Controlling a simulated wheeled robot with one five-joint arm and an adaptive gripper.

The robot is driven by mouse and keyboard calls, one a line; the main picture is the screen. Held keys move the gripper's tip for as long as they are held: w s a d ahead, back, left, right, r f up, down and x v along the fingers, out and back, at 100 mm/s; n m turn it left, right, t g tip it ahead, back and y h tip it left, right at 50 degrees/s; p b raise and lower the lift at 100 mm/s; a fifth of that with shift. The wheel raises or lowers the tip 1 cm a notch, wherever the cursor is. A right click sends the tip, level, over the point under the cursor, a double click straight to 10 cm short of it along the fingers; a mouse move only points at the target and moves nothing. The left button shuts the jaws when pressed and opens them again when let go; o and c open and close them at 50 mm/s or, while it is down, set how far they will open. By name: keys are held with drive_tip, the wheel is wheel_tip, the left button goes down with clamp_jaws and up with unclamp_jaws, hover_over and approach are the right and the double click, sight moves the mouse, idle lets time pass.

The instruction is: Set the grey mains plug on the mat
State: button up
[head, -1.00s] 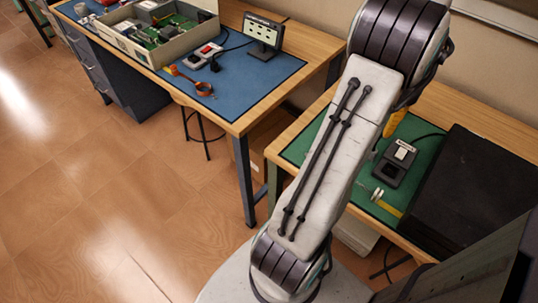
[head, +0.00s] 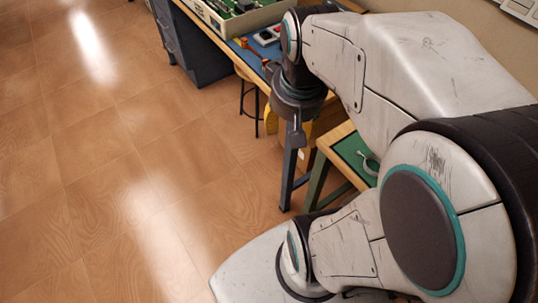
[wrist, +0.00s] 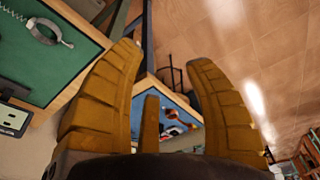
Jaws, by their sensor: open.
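In the head view only a bit of yellow finger shows below my wrist. A blue mat (wrist: 162,98) shows between the fingers, on a wooden bench beyond them. A strip of it shows in the head view. A green mat (wrist: 58,70) lies on a nearer bench at the left of the wrist view; part of it shows in the head view (head: 347,148). I cannot make out the grey mains plug in either current view.
A red-and-white device (head: 267,37) and an orange item (head: 249,49) lie on the blue mat near an open case (head: 262,14). A stool (head: 250,105) stands under that bench. The floor at left is clear.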

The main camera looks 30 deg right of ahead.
drive_tip(key=s+a+f+n, duration=0.1)
drive_tip(key=s+a+n, duration=0.2)
drive_tip(key=a, duration=0.4)
drive_tip(key=shift+s+a+f+n+t+y, duration=0.15)
drive_tip(key=shift+s+n+t+y, duration=0.25)
drive_tip(key=shift+s, duration=0.1)
wheel_tip(320, 180, up, 3)
drive_tip(key=p, duration=0.3)
